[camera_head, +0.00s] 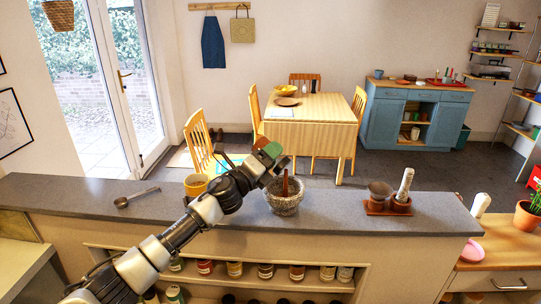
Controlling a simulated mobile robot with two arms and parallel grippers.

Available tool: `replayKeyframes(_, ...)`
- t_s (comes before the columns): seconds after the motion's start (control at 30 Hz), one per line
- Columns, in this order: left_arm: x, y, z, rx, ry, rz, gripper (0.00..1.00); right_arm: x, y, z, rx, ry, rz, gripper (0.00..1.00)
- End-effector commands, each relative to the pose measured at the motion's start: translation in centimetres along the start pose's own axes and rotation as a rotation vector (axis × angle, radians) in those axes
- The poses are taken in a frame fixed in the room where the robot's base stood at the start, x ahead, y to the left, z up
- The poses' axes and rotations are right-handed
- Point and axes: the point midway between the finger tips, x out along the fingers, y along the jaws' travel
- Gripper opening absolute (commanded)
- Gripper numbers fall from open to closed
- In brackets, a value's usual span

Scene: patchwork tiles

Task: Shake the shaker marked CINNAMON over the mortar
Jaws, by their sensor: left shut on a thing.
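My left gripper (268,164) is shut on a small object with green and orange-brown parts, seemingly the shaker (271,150). It is held tilted above the counter, just above and a little left of the mortar in the picture. No CINNAMON marking can be read on it, and the gripper hides part of it. The mortar (284,206) is a rough grey stone bowl on the dark counter, with a brown pestle (285,184) standing in it. The mortar's inside is mostly hidden. My right gripper is not in view.
A yellow mug (196,186) and a dark scoop (136,198) stand left on the counter (335,210). A brown tray (388,210) with a dark cup and a white-topped item stands right. Several jars (265,271) fill the shelf below. Counter between mortar and tray is clear.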

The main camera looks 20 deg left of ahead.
Motion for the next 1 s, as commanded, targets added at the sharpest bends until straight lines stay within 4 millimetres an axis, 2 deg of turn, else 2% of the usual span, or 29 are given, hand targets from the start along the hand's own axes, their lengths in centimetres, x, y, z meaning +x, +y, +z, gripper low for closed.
replayKeyframes(0.3,0.7,-2.7,1.6,0.001,-0.001,-0.002,0.30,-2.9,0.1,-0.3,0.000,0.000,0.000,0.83)
replayKeyframes(0.6,0.0,0.1,0.0,0.000,-0.001,-0.002,0.30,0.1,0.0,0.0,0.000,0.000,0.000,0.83)
replayKeyframes(0.87,0.0,-0.1,0.1,0.000,-0.002,-0.003,0.30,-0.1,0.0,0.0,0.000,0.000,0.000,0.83)
replayKeyframes(1.0,0.1,-0.5,0.2,-0.109,-0.030,-0.003,0.30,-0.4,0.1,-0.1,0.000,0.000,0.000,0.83)
